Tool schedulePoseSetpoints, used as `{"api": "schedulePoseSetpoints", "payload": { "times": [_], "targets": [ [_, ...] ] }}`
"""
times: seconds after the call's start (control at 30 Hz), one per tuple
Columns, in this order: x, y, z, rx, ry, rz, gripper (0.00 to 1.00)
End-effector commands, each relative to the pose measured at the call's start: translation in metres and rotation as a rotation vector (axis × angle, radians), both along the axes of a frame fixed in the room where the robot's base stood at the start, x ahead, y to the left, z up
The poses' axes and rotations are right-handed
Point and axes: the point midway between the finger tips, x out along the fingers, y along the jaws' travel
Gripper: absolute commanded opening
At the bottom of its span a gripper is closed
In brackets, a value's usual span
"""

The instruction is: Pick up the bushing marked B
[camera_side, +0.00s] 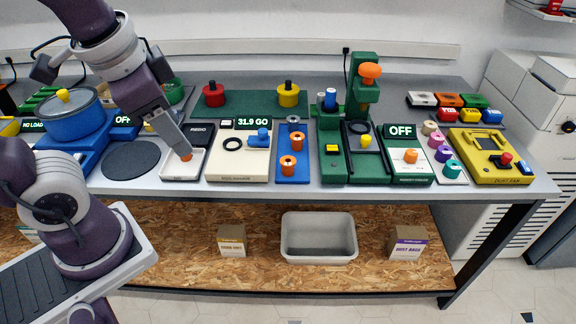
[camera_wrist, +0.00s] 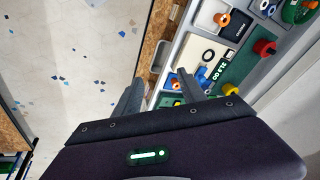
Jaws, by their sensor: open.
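Several orange bushings are in the side view; no letter is legible on any. Two stand on the blue tray (camera_side: 301,176): a front bushing (camera_side: 288,165) and a rear bushing (camera_side: 297,141). Another bushing (camera_side: 187,157) sits on the white REDO tray (camera_side: 168,165), partly hidden by my arm, and also shows in the wrist view (camera_wrist: 222,19). A paler orange piece (camera_side: 410,155) is on the panel at right. My gripper (camera_side: 183,151) overlaps the REDO tray in the side view, apparently above it. In the wrist view its fingers (camera_wrist: 158,92) are apart and empty.
The gauge panel (camera_side: 222,172) with a black ring and blue clamp lies between the REDO tray and blue tray. The green press (camera_side: 334,169) stands tall to the right. A blue pot (camera_side: 77,122) stands at left. A white bin (camera_side: 318,255) is on the lower shelf.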

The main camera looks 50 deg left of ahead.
Motion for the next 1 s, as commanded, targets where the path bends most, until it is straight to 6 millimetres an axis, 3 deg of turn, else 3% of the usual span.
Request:
{"api": "schedulePoseSetpoints", "payload": {
  "times": [0.23,0.4,0.5,0.6,0.73,1.0],
  "targets": [
    [0.104,0.021,-0.068,0.553,0.409,-0.561,0.48],
    [0.178,0.006,-0.139,0.973,0.625,-0.975,0.48],
    [0.208,-0.01,-0.18,1.191,0.71,-1.178,0.48],
    [0.225,-0.024,-0.209,1.342,0.759,-1.315,0.48],
    [0.235,-0.03,-0.226,1.427,0.782,-1.387,0.48],
    [0.253,0.005,-0.238,1.43,0.786,-1.389,0.48]
  ]
}}
